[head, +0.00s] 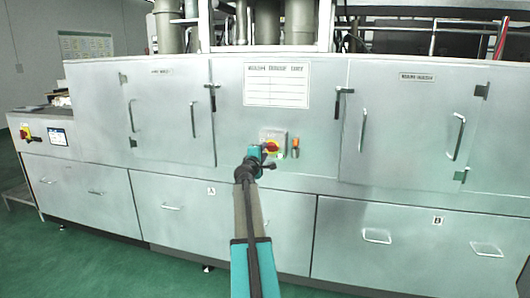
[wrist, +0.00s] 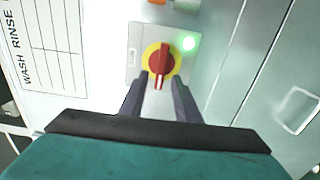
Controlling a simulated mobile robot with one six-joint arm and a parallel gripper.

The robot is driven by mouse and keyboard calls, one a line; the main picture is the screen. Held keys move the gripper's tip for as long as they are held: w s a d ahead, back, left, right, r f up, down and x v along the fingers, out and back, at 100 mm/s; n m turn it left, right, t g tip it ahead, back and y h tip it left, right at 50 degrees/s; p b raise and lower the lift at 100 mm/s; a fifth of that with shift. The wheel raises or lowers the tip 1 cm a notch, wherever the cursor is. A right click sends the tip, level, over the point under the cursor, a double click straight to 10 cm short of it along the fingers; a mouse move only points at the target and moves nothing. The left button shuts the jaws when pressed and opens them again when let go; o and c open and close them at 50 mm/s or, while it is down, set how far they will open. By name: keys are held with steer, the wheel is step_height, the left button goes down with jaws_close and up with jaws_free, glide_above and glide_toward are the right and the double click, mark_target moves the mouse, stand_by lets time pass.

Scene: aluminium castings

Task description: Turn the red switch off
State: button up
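The red switch (head: 271,147) is a red rotary handle on a yellow disc, mounted on a small plate on the machine's front, below the white label. In the wrist view the red switch (wrist: 160,58) is straight ahead, its handle bar running roughly up and down the picture. My gripper (wrist: 163,82) points at it, its two dark fingers apart at the lower edge of the yellow disc. The lower end of the handle shows between the fingertips; I cannot tell whether they touch it. In the head view my gripper (head: 262,150) partly hides the plate.
A green light (wrist: 188,43) glows beside the switch. An orange fitting (head: 295,143) is to its right. Another red-and-yellow switch (head: 26,133) is at the far left by a small screen (head: 57,137). Door handles (head: 362,130) stick out on both sides; green floor (head: 90,265) is clear in front.

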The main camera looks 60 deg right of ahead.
steer(key=v, duration=1.1)
steer(key=shift+s+a, duration=0.35)
stand_by(0.5)
